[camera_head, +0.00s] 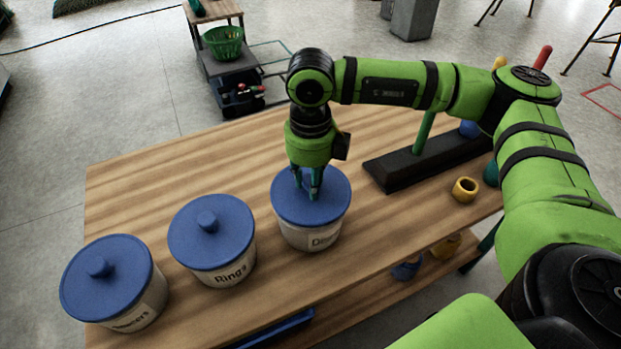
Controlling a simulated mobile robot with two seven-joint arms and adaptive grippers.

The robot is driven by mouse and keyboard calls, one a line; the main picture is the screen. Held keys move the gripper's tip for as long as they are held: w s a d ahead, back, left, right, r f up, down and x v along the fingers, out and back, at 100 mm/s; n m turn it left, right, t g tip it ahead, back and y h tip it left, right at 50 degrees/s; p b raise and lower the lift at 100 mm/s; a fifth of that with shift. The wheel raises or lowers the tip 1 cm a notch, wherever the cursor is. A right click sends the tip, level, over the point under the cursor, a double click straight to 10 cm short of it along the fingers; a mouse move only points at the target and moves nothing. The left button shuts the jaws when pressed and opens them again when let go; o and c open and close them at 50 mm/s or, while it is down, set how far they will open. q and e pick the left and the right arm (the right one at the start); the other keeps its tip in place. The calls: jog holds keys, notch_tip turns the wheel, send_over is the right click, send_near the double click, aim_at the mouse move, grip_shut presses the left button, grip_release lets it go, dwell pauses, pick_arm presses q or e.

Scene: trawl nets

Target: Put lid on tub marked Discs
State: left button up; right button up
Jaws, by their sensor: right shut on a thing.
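The tub marked Discs (310,236) stands on the wooden table, the rightmost of three tubs. Only the start of its label shows. A blue lid (334,205) is over its mouth and looks level; I cannot tell whether it is fully seated. My right gripper (312,190) points down at the middle of the lid and is shut on its knob, which the fingers hide. My left gripper is not in view.
The tub marked Rings (222,273) and another tub (140,312) stand to the left with blue lids (210,232) on. A black stand (400,172) and a yellow ring (465,190) are on the right. The table's left back area is clear.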

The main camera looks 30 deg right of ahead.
dwell(0.4)
jog(key=o, duration=1)
jog(key=o, duration=0.5)
jog(key=shift+r, duration=0.1)
jog(key=shift+r+p, duration=1.85)
jog(key=shift+r, duration=1.6)
